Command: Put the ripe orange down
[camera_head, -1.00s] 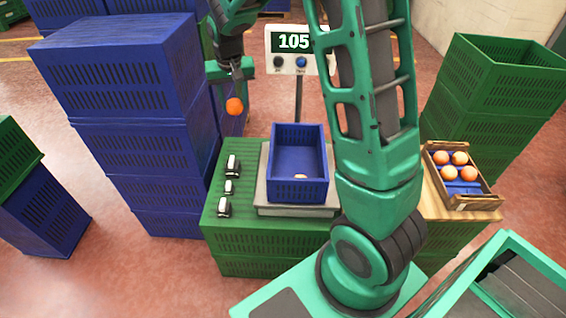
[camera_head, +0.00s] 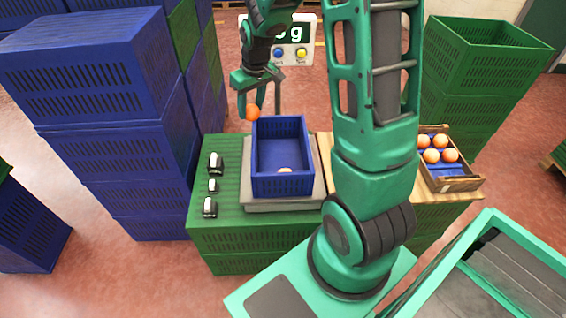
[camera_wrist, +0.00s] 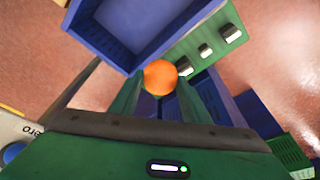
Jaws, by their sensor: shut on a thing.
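My gripper (camera_head: 256,108) is shut on an orange (camera_head: 253,112), which hangs at its fingertips beside the far left corner of the blue crate. The orange also shows in the wrist view (camera_wrist: 160,77), between my fingers. In the wrist view the blue crate (camera_wrist: 88,40) lies just beyond the held orange, at the upper left. The scale's display (camera_head: 280,40) is partly hidden behind my arm.
A wooden box (camera_head: 450,184) with several oranges stands at the right. Tall stacks of blue crates (camera_head: 95,95) rise at the left and green crates (camera_head: 480,60) at the back right. Small black-and-white devices (camera_head: 214,186) sit on the green crate left of the scale.

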